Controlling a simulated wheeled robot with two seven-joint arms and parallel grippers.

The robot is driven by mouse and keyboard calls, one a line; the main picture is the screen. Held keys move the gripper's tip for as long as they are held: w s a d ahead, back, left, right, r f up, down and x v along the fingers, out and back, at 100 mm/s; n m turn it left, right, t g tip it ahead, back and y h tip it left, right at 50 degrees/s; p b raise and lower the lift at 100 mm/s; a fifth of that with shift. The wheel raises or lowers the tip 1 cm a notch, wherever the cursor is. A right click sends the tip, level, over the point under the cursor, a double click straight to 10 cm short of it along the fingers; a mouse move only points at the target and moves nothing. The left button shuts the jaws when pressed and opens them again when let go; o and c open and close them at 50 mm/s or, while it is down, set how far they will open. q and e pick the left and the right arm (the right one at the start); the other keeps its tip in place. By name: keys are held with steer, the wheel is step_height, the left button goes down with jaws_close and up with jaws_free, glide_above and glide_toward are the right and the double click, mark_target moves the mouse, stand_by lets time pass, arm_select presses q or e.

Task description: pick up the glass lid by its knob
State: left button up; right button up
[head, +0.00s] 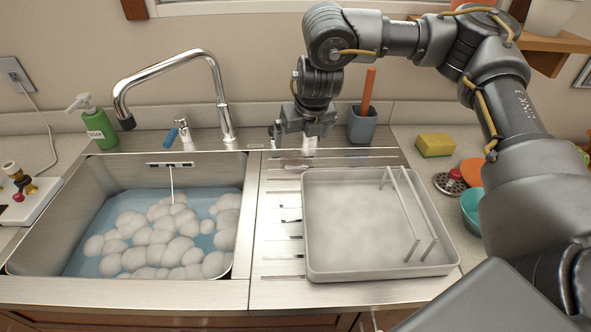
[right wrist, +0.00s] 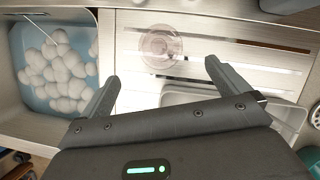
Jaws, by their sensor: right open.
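A clear round glass lid (right wrist: 160,46) lies on the ridged steel drainboard in the right wrist view. Its round knob shows near its middle. In the head view the lid (head: 297,168) is only faintly seen, just below my gripper. My right gripper (head: 294,143) hangs above the drainboard behind the dish tray. In the right wrist view my right gripper (right wrist: 162,72) is open and empty, and the lid appears beyond the gap between the fingertips. The fingers are apart from the lid. My left gripper is not in view.
A pale dish tray (head: 350,274) with a rack stands on the drainboard (head: 275,225). The sink (head: 40,245) at left holds foamy water. A faucet (head: 222,100) stands behind it, and a grey cup (head: 362,127) with an orange-handled tool stands close right of my gripper. A yellow sponge (head: 435,145) lies right.

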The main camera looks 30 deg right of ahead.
mark_target(296, 154)
steer(key=x, duration=0.4)
steer(key=shift+w+f, duration=0.15)
steer(key=shift+f, duration=0.15)
steer(key=shift+x, duration=3.05)
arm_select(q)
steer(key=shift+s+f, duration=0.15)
arm_select(e)
steer(key=shift+r, duration=0.1)
steer(key=shift+c, duration=0.4)
steer(key=c, duration=0.8)
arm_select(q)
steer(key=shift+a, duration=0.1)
arm_select(e)
steer(key=shift+c, duration=0.2)
steer(key=shift+r, duration=0.1)
